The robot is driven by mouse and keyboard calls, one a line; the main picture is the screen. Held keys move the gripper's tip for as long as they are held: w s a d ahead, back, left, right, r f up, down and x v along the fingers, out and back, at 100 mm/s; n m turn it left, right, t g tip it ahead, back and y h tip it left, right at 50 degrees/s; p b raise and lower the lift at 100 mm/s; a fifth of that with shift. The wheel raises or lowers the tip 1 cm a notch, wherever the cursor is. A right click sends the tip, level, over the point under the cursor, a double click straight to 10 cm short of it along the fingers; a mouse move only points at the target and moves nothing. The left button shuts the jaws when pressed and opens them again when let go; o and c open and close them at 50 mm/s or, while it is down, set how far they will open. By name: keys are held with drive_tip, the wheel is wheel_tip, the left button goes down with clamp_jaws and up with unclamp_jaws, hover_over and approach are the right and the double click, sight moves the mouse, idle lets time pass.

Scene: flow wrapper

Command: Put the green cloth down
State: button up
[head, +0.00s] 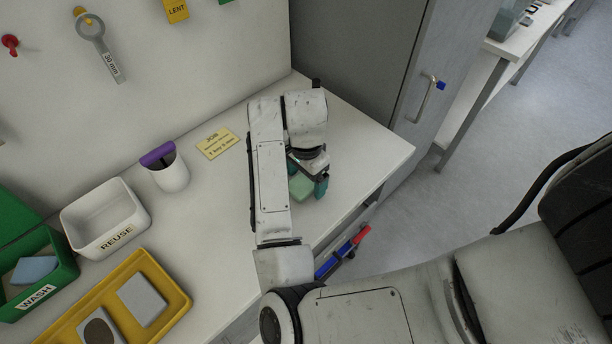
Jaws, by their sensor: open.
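The green cloth (301,188) is a small pale green piece at the right part of the white worktop. My gripper (307,183) points down at it, with dark teal fingertips. One fingertip shows just right of the cloth; the other is largely hidden by my arm. The gripper is open. The cloth seems to lie on the worktop between or under the fingers; whether it touches them I cannot tell. My arm covers the area left of the cloth.
A yellow job card (217,143), a white cup (169,174) with a purple-handled tool, a white REUSE bin (117,240), a green WASH bin (62,273) and a yellow tray (183,296) stand to the left. The worktop (362,150) is clear right of my gripper, up to its edge.

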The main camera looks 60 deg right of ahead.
sight(306, 181)
drive_tip(key=shift+r, duration=0.1)
wheel_tip(306, 181, up, 12)
drive_tip(key=p, duration=0.2)
idle(0.3)
idle(0.5)
